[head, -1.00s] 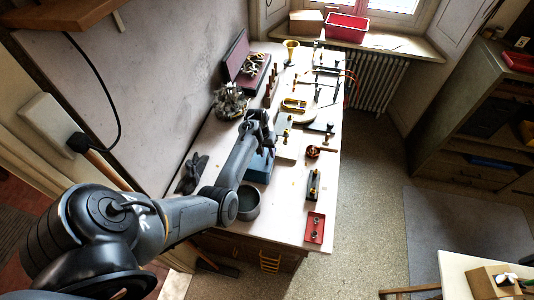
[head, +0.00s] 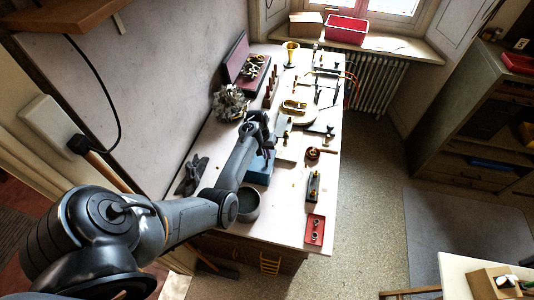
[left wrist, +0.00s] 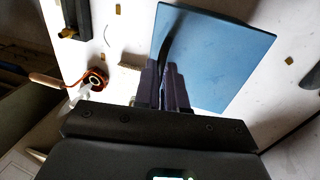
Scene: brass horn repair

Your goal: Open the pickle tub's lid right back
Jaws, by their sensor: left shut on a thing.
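The pickle tub appears to be the blue box (head: 259,172) on the bench, partly hidden behind my left arm in the head view. In the left wrist view its flat blue top, which looks like the lid (left wrist: 222,58), fills the upper middle and right. My left gripper (head: 266,150) is over the tub. I cannot tell how far the lid is raised. My right gripper is in neither view.
A round grey pot (head: 248,207) stands just in front of the tub. Dark gloves (head: 192,175) lie at the left, and a red tray (head: 315,229) at the near right edge. A wooden-handled copper-coloured tool (left wrist: 94,79) lies beside the tub. Several tools crowd the bench behind.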

